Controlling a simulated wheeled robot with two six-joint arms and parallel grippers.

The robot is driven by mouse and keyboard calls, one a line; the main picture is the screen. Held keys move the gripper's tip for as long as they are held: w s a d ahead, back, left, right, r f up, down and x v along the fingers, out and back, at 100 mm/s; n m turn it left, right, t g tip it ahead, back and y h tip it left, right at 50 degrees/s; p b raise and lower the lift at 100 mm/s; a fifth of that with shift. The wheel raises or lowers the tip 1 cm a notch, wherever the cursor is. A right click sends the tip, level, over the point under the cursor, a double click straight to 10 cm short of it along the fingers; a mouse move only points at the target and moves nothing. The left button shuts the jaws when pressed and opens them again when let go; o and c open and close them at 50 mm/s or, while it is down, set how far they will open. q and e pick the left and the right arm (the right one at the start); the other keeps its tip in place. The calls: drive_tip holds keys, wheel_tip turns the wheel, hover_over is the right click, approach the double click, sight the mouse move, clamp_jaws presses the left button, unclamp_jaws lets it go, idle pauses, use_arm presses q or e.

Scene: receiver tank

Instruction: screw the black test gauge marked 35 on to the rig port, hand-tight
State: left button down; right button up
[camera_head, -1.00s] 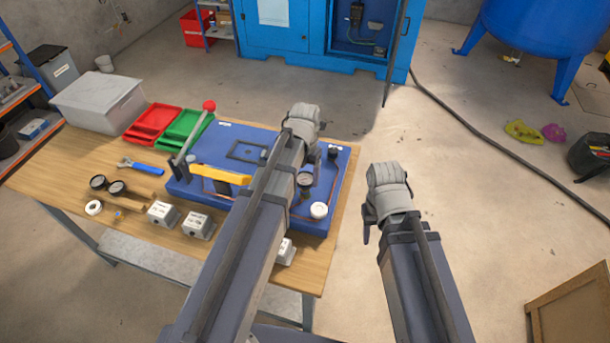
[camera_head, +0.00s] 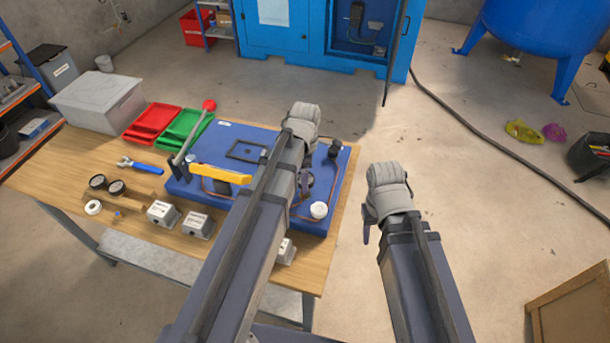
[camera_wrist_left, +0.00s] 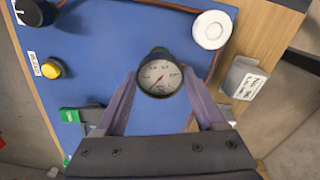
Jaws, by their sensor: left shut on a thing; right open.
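The black-rimmed gauge with a pale dial (camera_wrist_left: 159,77) is between the fingers of my left gripper (camera_wrist_left: 160,90), which is shut on it. No 35 can be read on the dial. In the head view my left gripper (camera_head: 305,186) is over the right part of the blue rig (camera_head: 335,185), partly hidden by my arm. The gauge's lower end and the rig port are hidden, so I cannot tell how they meet. My right gripper (camera_head: 368,226) is open and empty, off the table to the right of the rig.
Two other black gauges (camera_head: 107,185) lie on the bench's left side, near a white tape roll (camera_head: 93,207) and a blue-handled wrench (camera_head: 141,166). A white round cap (camera_wrist_left: 212,30) sits near the gauge. A yellow handle (camera_head: 220,174) and a red-knobbed lever (camera_head: 208,105) rise from the rig.

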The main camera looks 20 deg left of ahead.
use_arm(q)
unclamp_jaws()
drive_tip(key=n, duration=0.6)
drive_tip(key=shift+n, duration=0.3)
drive_tip(key=n, duration=0.5)
clamp_jaws()
idle(0.4)
